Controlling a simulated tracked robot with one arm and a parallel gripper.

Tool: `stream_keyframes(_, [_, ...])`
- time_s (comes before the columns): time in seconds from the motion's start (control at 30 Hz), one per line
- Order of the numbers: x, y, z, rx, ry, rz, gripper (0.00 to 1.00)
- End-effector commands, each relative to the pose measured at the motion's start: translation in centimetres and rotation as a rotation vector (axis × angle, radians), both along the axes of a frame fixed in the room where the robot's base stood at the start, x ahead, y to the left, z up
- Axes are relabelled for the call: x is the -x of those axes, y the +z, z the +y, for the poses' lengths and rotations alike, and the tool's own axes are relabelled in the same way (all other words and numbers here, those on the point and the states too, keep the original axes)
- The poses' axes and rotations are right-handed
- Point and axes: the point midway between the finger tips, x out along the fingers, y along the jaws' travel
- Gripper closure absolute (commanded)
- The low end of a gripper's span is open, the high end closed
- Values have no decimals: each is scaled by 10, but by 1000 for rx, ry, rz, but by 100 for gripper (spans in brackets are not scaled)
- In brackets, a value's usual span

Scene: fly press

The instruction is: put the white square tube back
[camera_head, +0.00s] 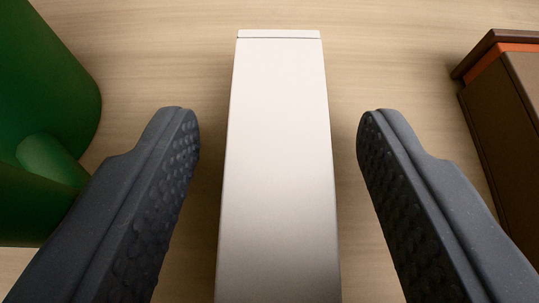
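The white square tube (278,170) is in the middle of the camera view and runs from the bottom edge up towards the top. Its far end shows a thin seam or rim near the top. My gripper (279,118) is open, with one dark, studded finger on each side of the tube. A gap of wooden surface shows between each fingertip and the tube, so neither fingertip touches it. The near end of the tube is cut off by the bottom of the picture.
A large green rounded object (45,80) stands at the left, close to the left finger. A brown block with an orange strip (505,110) stands at the right edge. The light wooden surface (400,55) is bare behind and around the tube.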

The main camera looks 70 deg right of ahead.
Motion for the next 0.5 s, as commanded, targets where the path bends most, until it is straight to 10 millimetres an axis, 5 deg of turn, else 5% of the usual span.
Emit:
stream_keyframes(0.37, [0,4,0,0,0,0,51])
stream_keyframes(0.5, [5,13,16,2,2,-1,51])
